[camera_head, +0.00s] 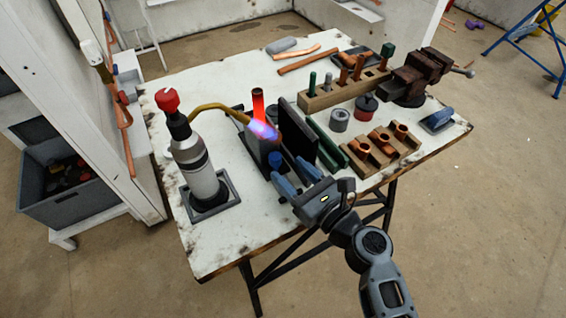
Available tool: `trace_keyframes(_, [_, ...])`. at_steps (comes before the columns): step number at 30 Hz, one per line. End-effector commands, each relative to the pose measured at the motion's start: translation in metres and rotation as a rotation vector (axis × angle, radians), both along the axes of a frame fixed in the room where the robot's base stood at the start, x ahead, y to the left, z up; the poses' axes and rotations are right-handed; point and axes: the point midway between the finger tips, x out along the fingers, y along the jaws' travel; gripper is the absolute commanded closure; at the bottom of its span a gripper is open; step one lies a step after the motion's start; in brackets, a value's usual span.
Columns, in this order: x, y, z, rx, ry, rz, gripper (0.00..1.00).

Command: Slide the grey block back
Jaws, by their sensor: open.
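A grey block (258,149) stands upright on the white worktable (225,240), just under the tip of a lit torch flame (263,130). A small blue piece (275,159) shows at its near side; I cannot tell whether it is joined to the block. My gripper (294,174) is open at the table's near side, its blue-tipped fingers pointing towards the block and close to the blue piece. I cannot tell whether they touch. The gripper hides part of the area in front of the block.
A torch bottle (197,165) with a red knob stands at left in a square tray (227,199). A copper pipe (257,106) glows red behind the flame. A dark upright plate (298,132) stands right of the block. Wooden racks (375,158), a vise (418,75) and tools fill the right.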

Motion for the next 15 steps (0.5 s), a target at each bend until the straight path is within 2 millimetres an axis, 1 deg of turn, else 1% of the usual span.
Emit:
trace_keyframes(1, [-0.006,-0.007,-0.001,-0.001,0.001,-0.003,0.43])
trace_keyframes(6, [-0.021,-0.02,-0.001,-0.001,0.001,-0.001,0.43])
trace_keyframes(10, [-0.025,-0.023,0.0,-0.001,-0.001,0.0,0.43])
trace_keyframes(15, [-0.025,-0.024,0.0,-0.001,-0.001,0.0,0.43])
